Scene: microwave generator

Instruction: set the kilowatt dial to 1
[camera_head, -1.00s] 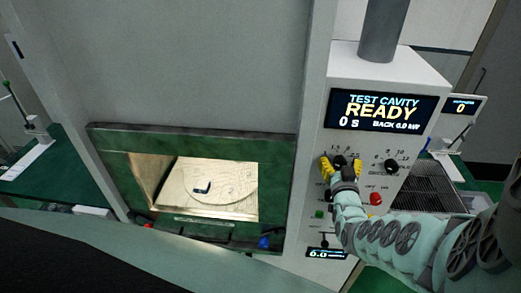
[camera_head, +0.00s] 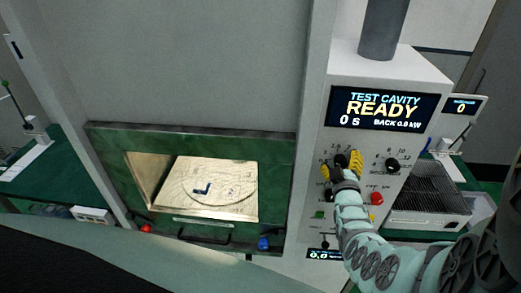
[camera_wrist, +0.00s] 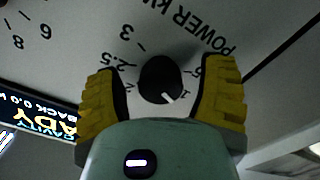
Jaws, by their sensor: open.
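The kilowatt dial (camera_wrist: 160,80) is a round black knob with a white pointer line, under the "POWER kW" lettering in the wrist view. Its pointer aims to the lower right, close to the printed 1 and slightly below it; the exact setting is hard to tell. In the head view the dial (camera_head: 341,160) sits below the display and is partly covered. My gripper (camera_wrist: 162,70) is open, with one yellow finger on each side of the dial and visible gaps between. In the head view my gripper (camera_head: 342,166) is at the panel. Some scale marks are hidden behind it.
The display (camera_head: 382,109) reads "TEST CAVITY READY". A second black dial (camera_head: 392,165) and a red button (camera_head: 377,198) are right of my gripper. The green-framed cavity (camera_head: 190,138) stands to the left. A wire rack (camera_head: 430,195) lies at the right.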

